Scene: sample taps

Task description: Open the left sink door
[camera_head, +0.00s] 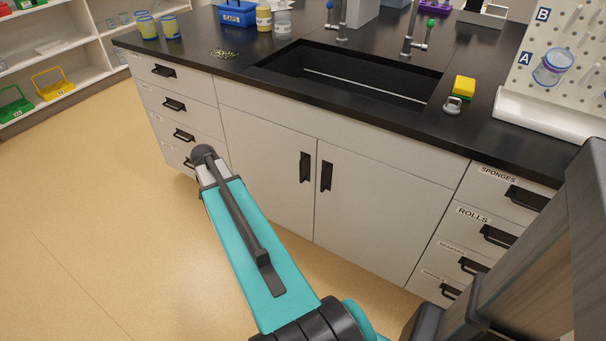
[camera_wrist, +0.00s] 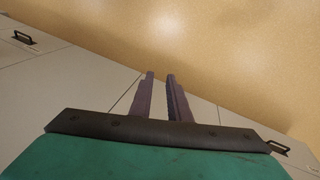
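The left sink door (camera_head: 265,165) is a flat pale panel under the sink, with a dark vertical handle (camera_head: 304,168) near its right edge. It looks shut, flush with the right sink door (camera_head: 375,205), whose handle (camera_head: 326,176) is just across the seam. In the wrist view my gripper (camera_wrist: 160,75) shows two dark fingers with a gap between them and nothing held. Behind them are pale cabinet fronts and the floor. In the head view my teal arm reaches in front of the cabinet's left part; my gripper cannot be made out.
Drawers with dark handles flank the doors, left (camera_head: 173,104) and right (camera_head: 497,236). The black countertop (camera_head: 225,63) holds a sink (camera_head: 350,75), a yellow sponge (camera_head: 464,86), cups, bottles and a blue caddy (camera_head: 238,13). The tan floor (camera_head: 80,200) before the cabinet is clear.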

